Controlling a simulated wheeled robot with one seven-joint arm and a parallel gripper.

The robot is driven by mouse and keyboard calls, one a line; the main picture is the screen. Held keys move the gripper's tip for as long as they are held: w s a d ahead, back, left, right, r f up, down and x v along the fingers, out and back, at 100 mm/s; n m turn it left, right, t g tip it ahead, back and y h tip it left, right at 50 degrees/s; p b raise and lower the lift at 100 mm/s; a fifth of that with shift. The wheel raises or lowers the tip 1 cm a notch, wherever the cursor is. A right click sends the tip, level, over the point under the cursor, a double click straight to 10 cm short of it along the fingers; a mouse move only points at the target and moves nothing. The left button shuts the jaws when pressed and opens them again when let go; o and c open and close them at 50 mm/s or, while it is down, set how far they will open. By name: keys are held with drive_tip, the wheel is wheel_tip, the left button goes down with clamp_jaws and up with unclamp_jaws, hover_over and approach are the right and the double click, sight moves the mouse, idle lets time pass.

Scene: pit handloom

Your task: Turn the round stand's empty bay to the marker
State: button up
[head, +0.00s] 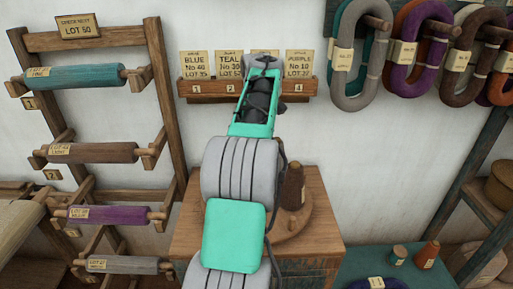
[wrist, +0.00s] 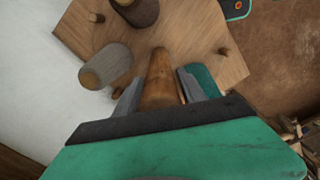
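The round stand (wrist: 208,38) is a flat, many-sided wooden plate with small pegs on its rim in the wrist view. It carries a grey cone (wrist: 112,60) and a brown cone (wrist: 140,10). My gripper (wrist: 160,84) has one finger on each side of a light-brown wooden post, and both fingers look to be against it. In the head view the stand (head: 300,228) shows only partly, with a dark brown cone (head: 291,188) on it; my arm covers the rest and my gripper. I cannot make out the marker or the empty bay.
The stand sits on a wooden cabinet (head: 321,243). A card shelf (head: 300,88) is on the wall behind my arm. A rack with several yarn rollers (head: 92,152) stands left. Skeins (head: 355,55) hang upper right, and a teal table (head: 410,275) with small spools is lower right.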

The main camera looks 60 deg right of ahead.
drive_tip(key=shift+o, duration=1.1)
wheel_tip(320, 180, up, 8)
drive_tip(key=p, duration=0.7)
drive_tip(key=shift+f, duration=0.1)
